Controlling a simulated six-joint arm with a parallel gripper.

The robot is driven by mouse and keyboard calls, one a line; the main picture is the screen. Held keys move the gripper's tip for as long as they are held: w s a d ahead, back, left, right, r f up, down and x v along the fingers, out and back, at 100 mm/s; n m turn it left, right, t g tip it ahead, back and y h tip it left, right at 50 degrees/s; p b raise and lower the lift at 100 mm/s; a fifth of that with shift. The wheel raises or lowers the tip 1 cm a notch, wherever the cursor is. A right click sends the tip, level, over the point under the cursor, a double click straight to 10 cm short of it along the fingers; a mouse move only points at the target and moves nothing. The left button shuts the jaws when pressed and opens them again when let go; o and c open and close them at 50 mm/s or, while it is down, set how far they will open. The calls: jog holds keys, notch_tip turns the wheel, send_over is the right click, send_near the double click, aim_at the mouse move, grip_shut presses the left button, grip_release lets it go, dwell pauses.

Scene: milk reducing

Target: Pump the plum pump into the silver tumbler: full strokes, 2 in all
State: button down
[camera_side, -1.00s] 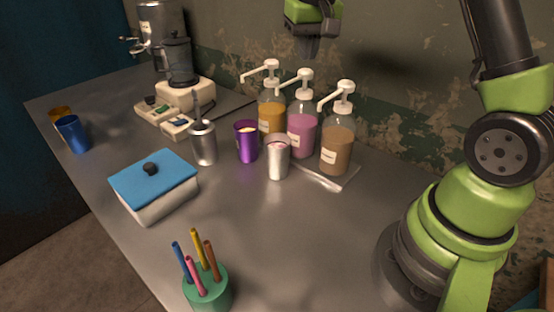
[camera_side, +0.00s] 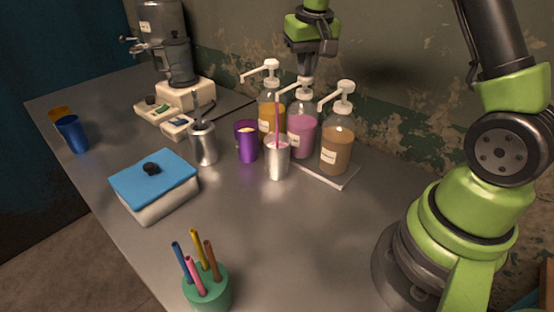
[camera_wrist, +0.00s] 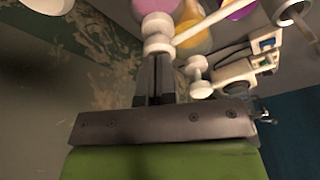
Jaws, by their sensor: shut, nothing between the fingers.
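The plum pump (camera_side: 302,133) is the middle of three bottles, with pink-purple liquid and a white pump head. My gripper (camera_side: 307,76) is shut and empty, its fingertips down on that pump head, which sits lower than the heads on either side. In the wrist view my gripper (camera_wrist: 155,70) meets the white head (camera_wrist: 157,44). A thin pink stream falls from the nozzle into the silver tumbler (camera_side: 277,166), which stands upright in front of the bottles. The liquid level inside the tumbler is hard to make out.
An amber pump bottle (camera_side: 270,115) stands left of the plum one and a brown one (camera_side: 337,150) right. A purple cup (camera_side: 247,146) and a metal container (camera_side: 203,145) stand left of the tumbler. A blue-lidded box (camera_side: 154,185) and pen holder (camera_side: 207,288) are nearer; the right front counter is clear.

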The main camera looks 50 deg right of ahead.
jog(key=shift+f, duration=0.3)
jog(key=shift+w+v, duration=0.15)
jog(key=shift+v, duration=0.75)
jog(key=shift+w+v, duration=0.15)
jog(key=shift+v, duration=0.75)
jog(key=shift+d+r, duration=0.1)
jog(key=shift+d, duration=0.1)
jog(key=v, duration=0.4)
jog(key=w+v, duration=0.1)
jog(key=v, duration=0.1)
jog(key=shift+d, duration=0.3)
